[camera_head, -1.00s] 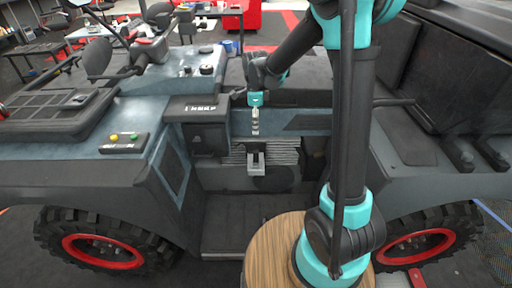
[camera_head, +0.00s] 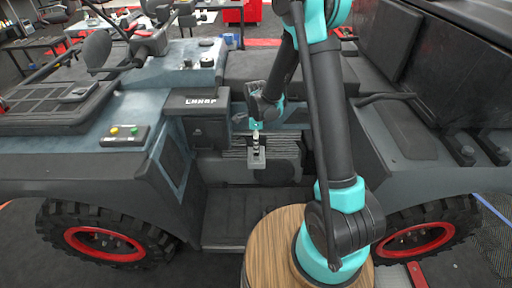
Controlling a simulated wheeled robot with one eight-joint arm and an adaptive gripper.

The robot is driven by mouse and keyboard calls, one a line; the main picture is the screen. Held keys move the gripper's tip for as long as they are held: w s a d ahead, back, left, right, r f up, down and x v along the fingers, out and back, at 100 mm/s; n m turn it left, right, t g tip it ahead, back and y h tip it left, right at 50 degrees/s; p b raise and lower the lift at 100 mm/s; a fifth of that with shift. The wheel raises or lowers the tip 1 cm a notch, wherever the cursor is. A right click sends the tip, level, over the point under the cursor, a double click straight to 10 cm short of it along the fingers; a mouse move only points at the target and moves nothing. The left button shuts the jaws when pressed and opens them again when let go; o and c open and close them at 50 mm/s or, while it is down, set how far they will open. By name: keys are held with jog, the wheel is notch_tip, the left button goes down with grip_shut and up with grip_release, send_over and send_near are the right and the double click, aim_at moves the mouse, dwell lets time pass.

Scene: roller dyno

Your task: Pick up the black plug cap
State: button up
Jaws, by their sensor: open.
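My gripper (camera_head: 256,144) is small in the camera_head view and points down in front of the vehicle's side. Its fingertips are just above or at a small grey bracket (camera_head: 256,160) that sticks out below the ribbed grey panel. The gripper is open. I cannot make out a black plug cap for certain; anything small at the fingertips is too small or hidden to tell. Two round black pieces, a larger one (camera_head: 207,62) and one behind it, sit on the vehicle's blue-grey top, left of and well above the gripper.
A black box with white lettering (camera_head: 201,102) stands close left of the gripper. A control box with yellow and green buttons (camera_head: 125,135) lies farther left. A black bar (camera_head: 386,98) is on the right. A round wooden top (camera_head: 265,262) is in front, below.

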jog(key=shift+f, duration=1.85)
jog(key=shift+c, duration=0.3)
grip_shut()
jog(key=shift+r, duration=0.1)
